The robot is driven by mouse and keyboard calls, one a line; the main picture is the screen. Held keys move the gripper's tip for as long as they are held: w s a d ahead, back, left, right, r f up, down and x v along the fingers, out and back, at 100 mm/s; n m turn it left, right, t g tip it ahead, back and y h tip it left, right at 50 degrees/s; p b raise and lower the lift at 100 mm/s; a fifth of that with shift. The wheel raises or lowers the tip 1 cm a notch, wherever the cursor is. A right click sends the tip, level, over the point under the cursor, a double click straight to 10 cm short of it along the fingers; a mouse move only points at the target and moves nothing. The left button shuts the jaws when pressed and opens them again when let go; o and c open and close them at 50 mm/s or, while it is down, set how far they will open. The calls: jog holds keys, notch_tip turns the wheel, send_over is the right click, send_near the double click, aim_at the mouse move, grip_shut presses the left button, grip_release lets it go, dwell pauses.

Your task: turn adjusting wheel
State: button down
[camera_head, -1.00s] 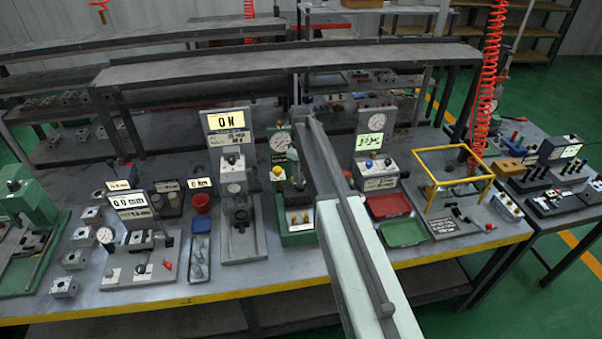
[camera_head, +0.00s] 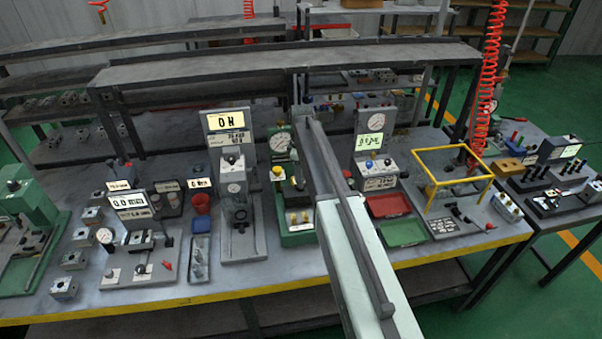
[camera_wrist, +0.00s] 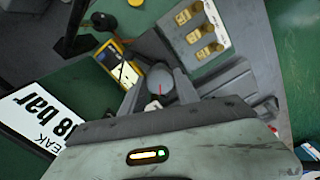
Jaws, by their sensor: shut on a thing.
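In the wrist view, my gripper (camera_wrist: 158,88) has its two grey fingers on either side of a round grey wheel (camera_wrist: 162,78) with a thin red mark on it. The fingers are shut on the wheel. A small white piece shows just below it, and the wheel's lower side is hidden by my gripper body. In the head view, a green test stand (camera_head: 297,238) with a round gauge (camera_head: 280,141) stands left of my arm. My gripper and the wheel cannot be made out clearly there.
A block with several brass fittings (camera_wrist: 200,30) lies close beyond the wheel. A yellow-edged box (camera_wrist: 118,62) and a white "bar" label (camera_wrist: 30,115) are to the left. In the head view, red (camera_head: 388,205) and green trays (camera_head: 403,232) lie right of my arm.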

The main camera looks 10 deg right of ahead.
jog(key=c, duration=0.9)
grip_release()
notch_tip(320, 180, up, 8)
jog(key=p, duration=0.8)
jog(key=shift+f, duration=0.15)
